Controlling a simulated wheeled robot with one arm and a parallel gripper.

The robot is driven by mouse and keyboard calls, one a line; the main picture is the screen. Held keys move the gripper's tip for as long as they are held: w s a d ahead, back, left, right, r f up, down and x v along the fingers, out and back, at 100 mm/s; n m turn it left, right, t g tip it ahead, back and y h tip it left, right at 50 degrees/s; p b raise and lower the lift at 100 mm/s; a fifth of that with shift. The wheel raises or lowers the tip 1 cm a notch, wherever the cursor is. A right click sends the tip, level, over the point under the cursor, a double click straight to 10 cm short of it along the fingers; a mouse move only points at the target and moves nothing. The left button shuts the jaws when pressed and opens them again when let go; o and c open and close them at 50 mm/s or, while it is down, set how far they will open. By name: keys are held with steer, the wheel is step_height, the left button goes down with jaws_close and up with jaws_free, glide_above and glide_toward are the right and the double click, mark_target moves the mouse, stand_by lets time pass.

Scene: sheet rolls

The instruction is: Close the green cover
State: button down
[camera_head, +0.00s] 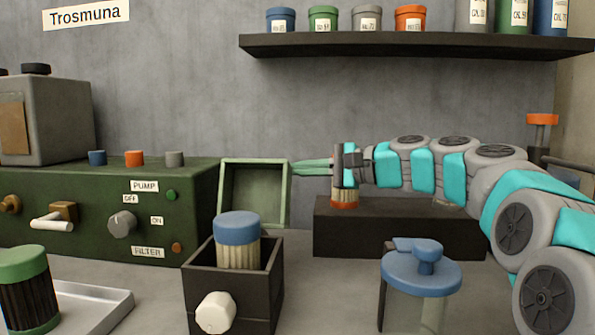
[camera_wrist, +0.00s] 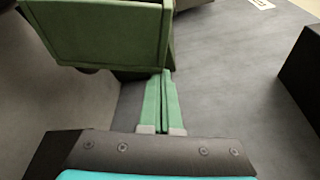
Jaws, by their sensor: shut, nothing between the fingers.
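The green cover (camera_head: 284,200) is a shallow hollow panel with a raised rim, standing open at the right end of the green machine (camera_head: 75,205). Its hollow side faces the head camera. In the wrist view the cover (camera_wrist: 95,35) fills the upper left. My gripper (camera_head: 297,167) reaches in from the right, its two green fingers together with nothing between them. The fingertips are at the cover's right edge; in the wrist view the fingers (camera_wrist: 163,78) end by the cover's lower right corner. I cannot tell whether they touch it.
A dark open box (camera_head: 265,290) with a blue-capped roll (camera_head: 237,240) and a white knob stands in front of the cover. A blue-topped stand (camera_head: 420,275) is at front right.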

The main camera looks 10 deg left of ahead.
steer(key=shift+s, duration=0.1)
steer(key=s+d+r+n+y+b, duration=0.1)
steer(key=s+r+n+y+b, duration=0.2)
steer(key=s+r+n+b, duration=0.2)
steer(key=shift+s+n+t+b, duration=0.4)
steer(key=shift+s+n+b, duration=1.4)
steer(key=shift+s+b, duration=2.95)
steer(key=shift+s+f+p, duration=0.1)
steer(key=shift+s+p, duration=1)
steer(key=shift+s, duration=0.05)
